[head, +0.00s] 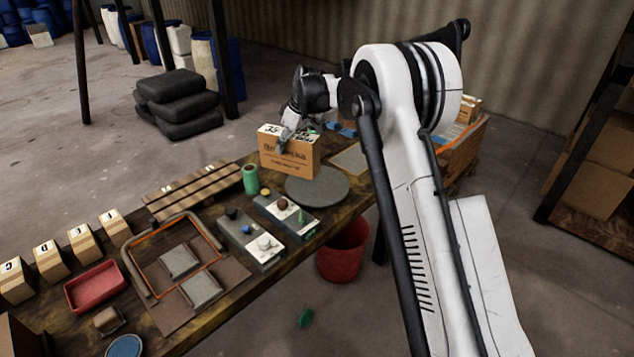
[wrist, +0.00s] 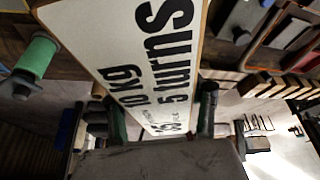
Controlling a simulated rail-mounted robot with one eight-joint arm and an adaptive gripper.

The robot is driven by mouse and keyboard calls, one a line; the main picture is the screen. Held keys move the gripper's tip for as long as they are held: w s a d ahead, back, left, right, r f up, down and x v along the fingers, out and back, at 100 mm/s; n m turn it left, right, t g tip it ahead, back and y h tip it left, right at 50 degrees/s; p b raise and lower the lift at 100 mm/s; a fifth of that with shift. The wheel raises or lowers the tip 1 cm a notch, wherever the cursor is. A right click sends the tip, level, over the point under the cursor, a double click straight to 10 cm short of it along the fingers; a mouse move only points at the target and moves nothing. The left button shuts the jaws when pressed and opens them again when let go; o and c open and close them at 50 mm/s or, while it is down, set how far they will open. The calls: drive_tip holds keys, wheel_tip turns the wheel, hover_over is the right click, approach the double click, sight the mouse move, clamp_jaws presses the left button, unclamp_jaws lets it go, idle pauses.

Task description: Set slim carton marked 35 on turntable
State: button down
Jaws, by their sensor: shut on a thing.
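The slim tan carton (head: 289,158) has a white top with dark marks that look like 35, and printing on its side. It stands upright at the back left of the round grey turntable (head: 325,188). I cannot tell whether its base touches anything. My gripper (head: 287,136) is at the carton's top and shut on it. In the wrist view, the carton's white printed face (wrist: 135,45) runs between the two fingers of my gripper (wrist: 163,115). The turntable's front part is bare; the carton hides some of its back edge.
A green cylinder (head: 250,179) stands left of the carton. Grey control boxes (head: 253,240) with knobs sit in front of the turntable. A slatted wooden rack (head: 190,192) lies to the left. A red bucket (head: 343,252) stands on the floor beside the bench.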

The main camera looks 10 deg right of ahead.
drive_tip(key=shift+w+a+f, duration=0.2)
drive_tip(key=shift+w+a, duration=0.2)
drive_tip(key=shift+w, duration=0.15)
drive_tip(key=shift+w+d+f, duration=0.15)
drive_tip(key=shift+d+f, duration=0.05)
drive_tip(key=w+d+f+p, duration=0.1)
drive_tip(key=w+d+f, duration=0.2)
drive_tip(key=d+f, duration=0.7)
drive_tip(key=shift+d+f+p, duration=0.3)
drive_tip(key=shift+p, duration=0.05)
drive_tip(key=shift+w+f, duration=0.1)
drive_tip(key=shift+f, duration=0.1)
drive_tip(key=c, duration=0.9)
unclamp_jaws()
drive_tip(key=shift+o, duration=0.2)
drive_tip(key=shift+r, duration=0.1)
